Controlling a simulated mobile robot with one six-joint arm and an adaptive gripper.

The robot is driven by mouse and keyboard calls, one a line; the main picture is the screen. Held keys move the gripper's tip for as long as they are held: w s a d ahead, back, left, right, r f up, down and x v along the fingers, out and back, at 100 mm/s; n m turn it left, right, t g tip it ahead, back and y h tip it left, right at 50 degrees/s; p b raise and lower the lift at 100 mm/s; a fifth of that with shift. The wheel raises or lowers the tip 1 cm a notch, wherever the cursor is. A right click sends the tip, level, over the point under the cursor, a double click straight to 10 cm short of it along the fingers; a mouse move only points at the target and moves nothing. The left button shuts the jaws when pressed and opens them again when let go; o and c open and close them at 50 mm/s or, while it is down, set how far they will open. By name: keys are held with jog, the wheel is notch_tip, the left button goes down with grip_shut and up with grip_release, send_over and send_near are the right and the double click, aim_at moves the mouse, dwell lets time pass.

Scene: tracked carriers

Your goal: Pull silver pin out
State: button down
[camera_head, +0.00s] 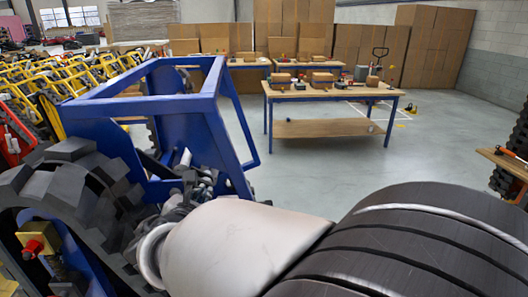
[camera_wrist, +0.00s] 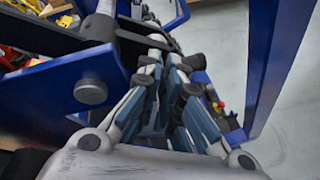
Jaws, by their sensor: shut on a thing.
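My gripper (camera_head: 198,180) reaches into the blue frame (camera_head: 145,107) of the tracked carrier. In the wrist view its fingers (camera_wrist: 158,45) come together at their tips, shut on the silver pin. The pin is mostly hidden by the fingertips. A short silver piece, which seems to be the pin (camera_head: 184,158), shows just above the gripper in the head view. Beside the fingers in the wrist view, a blue plate (camera_wrist: 50,100) carries a round grey knob (camera_wrist: 90,92). I cannot tell how far the pin sits in its hole.
The carrier's black track (camera_head: 75,195) is close on the left, with a red knob (camera_head: 33,246) below it. Several yellow-framed carriers (camera_head: 50,75) stand behind. A workbench (camera_head: 330,94) with tools and boxes stands beyond. The grey floor between is clear.

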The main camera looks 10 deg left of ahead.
jog(key=shift+w, duration=0.15)
jog(key=shift+w+a+r, duration=0.1)
jog(key=shift+w+r, duration=0.05)
jog(key=shift+w, duration=0.15)
jog(key=shift+r, duration=0.1)
